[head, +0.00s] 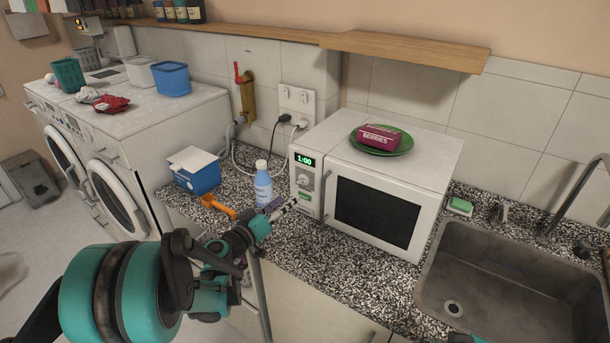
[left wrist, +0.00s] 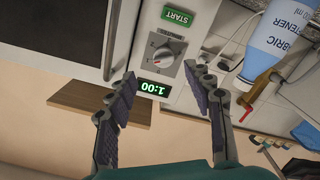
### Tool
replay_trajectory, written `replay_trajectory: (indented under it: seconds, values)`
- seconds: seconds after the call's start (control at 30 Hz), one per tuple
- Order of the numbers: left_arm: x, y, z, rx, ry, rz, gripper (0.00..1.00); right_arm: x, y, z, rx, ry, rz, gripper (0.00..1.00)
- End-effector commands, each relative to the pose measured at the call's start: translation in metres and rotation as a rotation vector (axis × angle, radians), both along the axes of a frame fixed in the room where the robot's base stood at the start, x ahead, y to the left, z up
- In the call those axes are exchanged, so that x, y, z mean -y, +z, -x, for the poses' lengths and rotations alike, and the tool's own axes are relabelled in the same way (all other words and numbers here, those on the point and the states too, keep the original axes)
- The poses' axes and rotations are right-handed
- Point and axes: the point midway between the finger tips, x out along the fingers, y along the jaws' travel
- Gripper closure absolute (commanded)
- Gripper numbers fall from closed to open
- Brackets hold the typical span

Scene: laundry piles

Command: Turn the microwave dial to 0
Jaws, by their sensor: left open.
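The white microwave (head: 432,180) stands on the speckled counter, its green display (head: 305,160) reading 1:00. The grey dial (head: 304,178) sits just below the display, above the green start button (head: 305,195). In the left wrist view, which is turned over, the dial (left wrist: 165,53) has numbers around it and a small red mark; the exact setting is too small to read surely. My left gripper (head: 286,206) is in front of the control panel. Its two fingers (left wrist: 165,76) are spread, with the dial in the gap beyond the tips, apparently untouched.
A blue-and-white bottle (head: 263,186) stands close left of the panel, near an orange scoop (head: 218,206) and a blue box (head: 195,174). A green plate (head: 381,147) with a berries box (head: 379,136) lies on the microwave. A sink (head: 505,285) is at right.

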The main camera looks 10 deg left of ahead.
Motion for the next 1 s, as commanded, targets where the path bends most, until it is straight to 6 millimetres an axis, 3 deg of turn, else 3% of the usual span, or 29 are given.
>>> replay_trajectory:
  seconds: [0.13, 0.6, 0.97, 1.0]
  values:
    - [-0.006, -0.001, -0.009, 0.021, 0.014, 0.012, 0.48, 0.0, -0.002, 0.0, 0.0, 0.0, 0.0, 1.0]
    - [0.018, -0.002, -0.071, 0.02, 0.012, 0.012, 0.48, 0.0, -0.017, 0.0, 0.0, 0.0, 0.0, 1.0]
    - [0.02, 0.0, -0.077, 0.02, 0.012, 0.013, 0.48, 0.0, -0.017, 0.0, 0.0, 0.0, 0.0, 1.0]
    - [0.02, 0.0, -0.077, 0.02, 0.012, 0.013, 0.59, 0.0, -0.017, 0.0, 0.0, 0.0, 0.0, 1.0]
